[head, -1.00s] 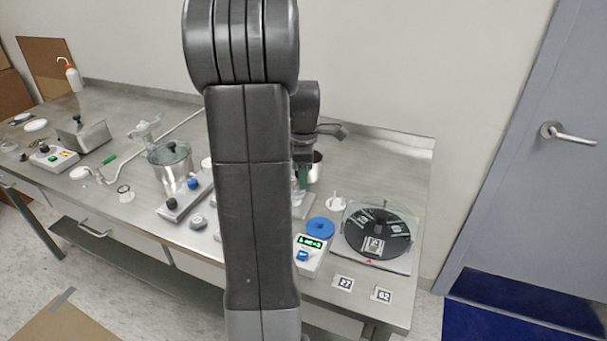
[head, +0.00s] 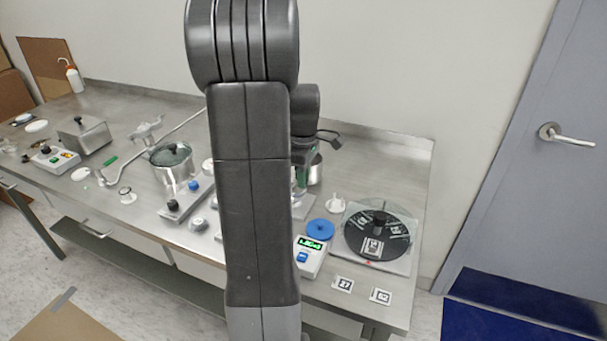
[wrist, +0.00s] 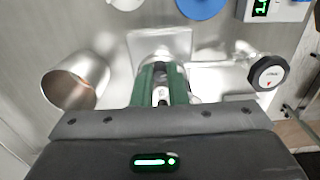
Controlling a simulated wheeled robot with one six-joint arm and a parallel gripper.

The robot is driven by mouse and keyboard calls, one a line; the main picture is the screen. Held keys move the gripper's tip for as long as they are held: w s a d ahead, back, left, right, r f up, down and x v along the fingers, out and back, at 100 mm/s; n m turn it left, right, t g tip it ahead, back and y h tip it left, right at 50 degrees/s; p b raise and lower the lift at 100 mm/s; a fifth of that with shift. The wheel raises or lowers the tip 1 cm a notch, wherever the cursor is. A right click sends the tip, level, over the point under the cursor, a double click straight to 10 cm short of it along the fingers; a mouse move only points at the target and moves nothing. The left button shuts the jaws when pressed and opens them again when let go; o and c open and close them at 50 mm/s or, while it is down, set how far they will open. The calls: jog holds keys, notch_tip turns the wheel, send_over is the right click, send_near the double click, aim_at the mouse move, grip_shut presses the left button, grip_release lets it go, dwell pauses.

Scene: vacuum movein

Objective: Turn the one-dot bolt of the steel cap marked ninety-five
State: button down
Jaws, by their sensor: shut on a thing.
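My gripper (wrist: 161,86) has green fingers, shut on a small metal part that they mostly hide. Just beyond them a square steel plate (wrist: 165,38) and pale metal pipework show in the wrist view. I cannot make out a ninety-five mark, a one-dot bolt or the steel cap there. In the head view my gripper (head: 301,157) is largely behind my own arm, so what it holds cannot be seen there.
A blue disc (head: 321,230), a display box (head: 310,256) and a glass-covered black dial (head: 377,235) fill the bench's right end.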

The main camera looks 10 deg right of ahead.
jog(key=m+p, duration=0.1)
jog(key=m, duration=0.3)
jog(key=shift+m, duration=2.2)
jog(key=c, duration=1.4)
grip_release()
jog(key=shift+c, duration=0.2)
notch_tip(320, 180, up, 14)
jog(key=shift+f, duration=0.1)
